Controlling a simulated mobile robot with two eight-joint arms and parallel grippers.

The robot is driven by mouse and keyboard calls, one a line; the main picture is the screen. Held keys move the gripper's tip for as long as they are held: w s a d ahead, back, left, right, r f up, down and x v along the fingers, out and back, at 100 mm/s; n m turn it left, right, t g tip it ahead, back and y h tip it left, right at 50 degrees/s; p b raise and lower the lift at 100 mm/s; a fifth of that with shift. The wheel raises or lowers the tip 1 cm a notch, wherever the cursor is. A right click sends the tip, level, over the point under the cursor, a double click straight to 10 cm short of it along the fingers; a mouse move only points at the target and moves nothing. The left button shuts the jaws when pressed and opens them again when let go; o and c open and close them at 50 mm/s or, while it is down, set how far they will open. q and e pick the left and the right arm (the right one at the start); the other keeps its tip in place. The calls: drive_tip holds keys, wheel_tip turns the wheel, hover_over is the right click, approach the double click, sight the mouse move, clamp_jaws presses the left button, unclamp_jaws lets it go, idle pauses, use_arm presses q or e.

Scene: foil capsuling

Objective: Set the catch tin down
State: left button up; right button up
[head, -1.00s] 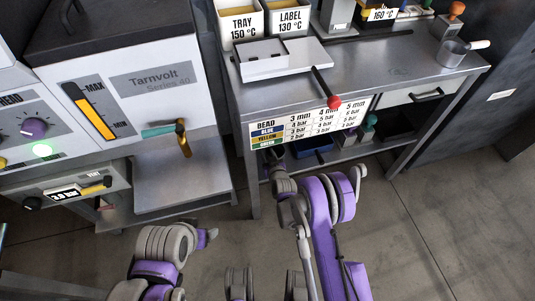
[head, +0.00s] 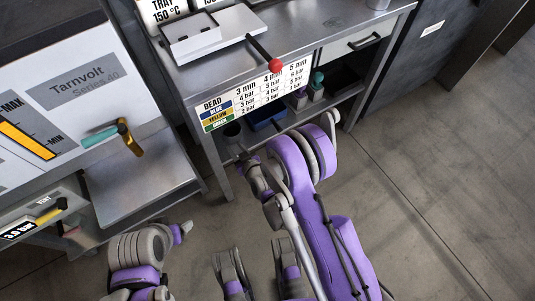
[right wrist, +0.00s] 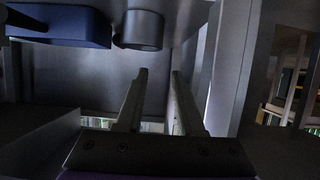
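A small grey round tin, apparently the catch tin (head: 232,130), stands on the shelf under the bench, left of a blue bin. It also shows at the top of the right wrist view (right wrist: 140,32), next to the blue bin. My right gripper (head: 240,152) is at the shelf's front edge, close to the tin. In the right wrist view its two fingers (right wrist: 158,78) are apart with nothing between them. The tin lies just beyond the fingertips, outside them. My left gripper (head: 184,230) is low over the floor; its fingers are too small to read.
The blue bin (head: 267,118) and several small bottles (head: 316,86) stand on the same shelf. The metal bench (head: 300,30) with a red-knobbed lever (head: 275,66) is above. A grey machine with a low metal ledge (head: 140,185) stands left. The floor at right is clear.

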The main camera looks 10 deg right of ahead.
drive_tip(key=s+d+r+m+g+h, duration=0.1)
drive_tip(key=s+d+r+g, duration=0.1)
drive_tip(key=s+d+r, duration=0.35)
drive_tip(key=s+d+r+g+h, duration=0.1)
drive_tip(key=s+d+r+g, duration=0.15)
drive_tip(key=r, duration=0.55)
drive_tip(key=s+d+r+m+g+h, duration=0.1)
drive_tip(key=s+d, duration=0.3)
drive_tip(key=s, duration=0.6)
drive_tip(key=s+d+r+m+g+h, duration=0.1)
drive_tip(key=s+d+r+g, duration=0.2)
drive_tip(key=s, duration=0.7)
drive_tip(key=shift+s+d+r+m, duration=0.3)
drive_tip(key=shift+d+r+m, duration=0.15)
drive_tip(key=shift+d, duration=0.35)
use_arm(q)
drive_tip(key=shift+r, duration=0.1)
use_arm(e)
drive_tip(key=shift+r, duration=0.1)
use_arm(q)
wheel_tip(320, 180, up, 22)
drive_tip(key=w+t+p, duration=0.1)
drive_tip(key=p, duration=1.8)
drive_tip(key=shift+r+p, duration=0.2)
drive_tip(key=shift+p, duration=0.2)
use_arm(e)
wheel_tip(320, 180, up, 22)
drive_tip(key=w+t, duration=0.1)
drive_tip(key=shift+r, duration=0.2)
